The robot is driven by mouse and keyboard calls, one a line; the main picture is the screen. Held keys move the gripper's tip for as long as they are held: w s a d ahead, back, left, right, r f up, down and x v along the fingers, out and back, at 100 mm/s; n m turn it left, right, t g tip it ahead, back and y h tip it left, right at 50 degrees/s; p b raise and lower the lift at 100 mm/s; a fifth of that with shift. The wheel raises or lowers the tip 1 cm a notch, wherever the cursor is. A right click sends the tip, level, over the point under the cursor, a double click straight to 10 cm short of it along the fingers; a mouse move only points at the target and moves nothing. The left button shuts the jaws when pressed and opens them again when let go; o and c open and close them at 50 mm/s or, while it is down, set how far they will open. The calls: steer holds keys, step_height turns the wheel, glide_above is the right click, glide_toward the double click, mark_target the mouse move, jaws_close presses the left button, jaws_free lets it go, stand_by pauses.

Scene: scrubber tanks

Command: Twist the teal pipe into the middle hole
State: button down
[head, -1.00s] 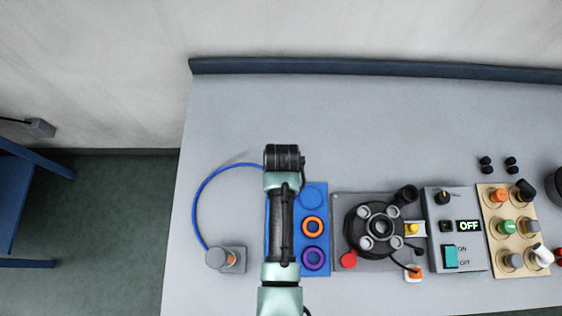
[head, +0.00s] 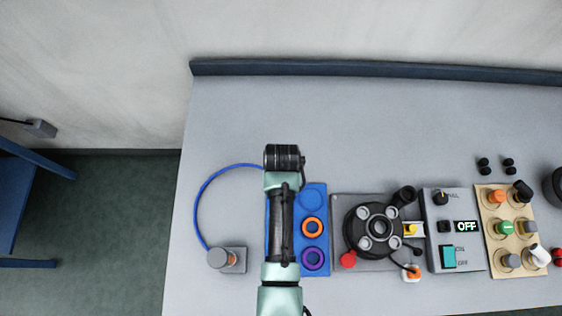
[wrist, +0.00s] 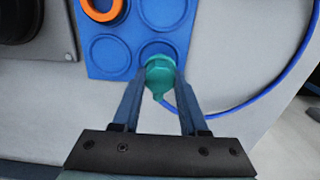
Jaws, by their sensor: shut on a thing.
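The teal pipe (wrist: 160,75) shows in the wrist view between the two fingers of my gripper (wrist: 160,88), which is shut on it. It is over the corner circle of the blue panel (wrist: 92,62); I cannot tell whether it still touches the panel. My arm hides the pipe and my fingertips in the head view. The black round unit (head: 353,237) is to the right of the blue panel, with several light round ports around a middle hole (head: 379,228). My gripper (head: 284,158) is left of and beyond this unit.
An orange ring (head: 312,227) and a purple ring (head: 313,259) lie on the panel. A blue cable (head: 200,205) curves from a grey box (head: 238,266) towards my gripper. A switch box (head: 450,205) reads OFF, beside a knob board (head: 496,196). The table's back is clear.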

steer(key=shift+r+p, duration=1.9)
steer(key=shift+r, duration=0.2)
